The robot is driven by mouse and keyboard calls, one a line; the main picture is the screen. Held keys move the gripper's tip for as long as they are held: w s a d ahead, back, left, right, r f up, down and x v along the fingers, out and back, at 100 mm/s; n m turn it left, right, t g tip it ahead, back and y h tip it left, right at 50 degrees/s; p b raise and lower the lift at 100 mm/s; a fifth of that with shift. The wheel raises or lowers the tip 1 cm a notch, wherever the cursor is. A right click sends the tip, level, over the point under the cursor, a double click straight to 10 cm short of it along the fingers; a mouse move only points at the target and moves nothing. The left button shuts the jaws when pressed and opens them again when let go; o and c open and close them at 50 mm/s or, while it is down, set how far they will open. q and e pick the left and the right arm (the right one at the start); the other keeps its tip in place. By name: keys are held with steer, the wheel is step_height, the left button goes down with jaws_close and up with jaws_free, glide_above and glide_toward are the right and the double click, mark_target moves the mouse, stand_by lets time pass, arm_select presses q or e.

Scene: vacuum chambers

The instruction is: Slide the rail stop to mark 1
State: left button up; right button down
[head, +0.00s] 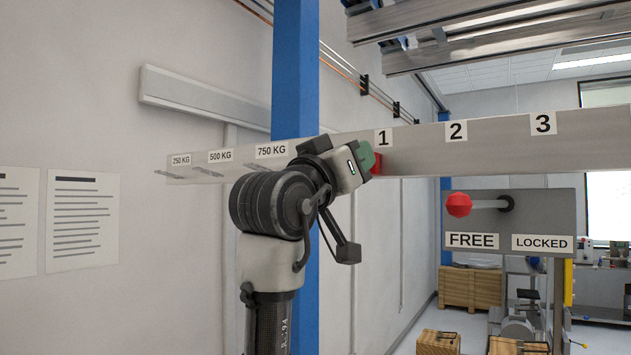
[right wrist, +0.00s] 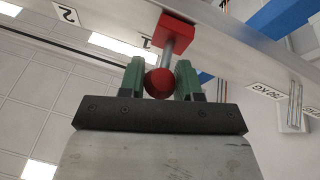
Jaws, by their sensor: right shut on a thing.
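The rail stop is a red block with a short metal stem and a round red knob (right wrist: 158,84). In the head view part of its red block (head: 376,163) shows on the grey rail (head: 490,150), just below and slightly left of the mark 1 label (head: 383,138). In the right wrist view the label 1 (right wrist: 147,43) is close beside the block. My right gripper (head: 368,160) has its green fingers shut around the knob, as the right wrist view (right wrist: 160,80) shows. In the head view the gripper hides the knob. My left gripper is out of view.
Marks 2 (head: 456,131) and 3 (head: 543,124) are further right on the rail; weight labels are to the left. A red-knobbed lever (head: 458,204) on a plate below points toward FREE. A blue post (head: 295,80) stands behind my arm. Wooden crates (head: 470,287) are on the floor.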

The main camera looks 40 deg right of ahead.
steer(key=shift+s+d, duration=0.25)
steer(key=shift+s, duration=0.35)
steer(key=shift+s+d, duration=0.25)
steer(key=shift+s, duration=0.35)
steer(key=c, duration=0.8)
jaws_free()
steer(key=shift+a, duration=0.1)
steer(key=b+v, duration=0.5)
steer(key=v, duration=0.5)
steer(key=shift+a+f+b, duration=0.15)
steer(key=shift+a+b, duration=0.2)
steer(key=shift+b, duration=0.05)
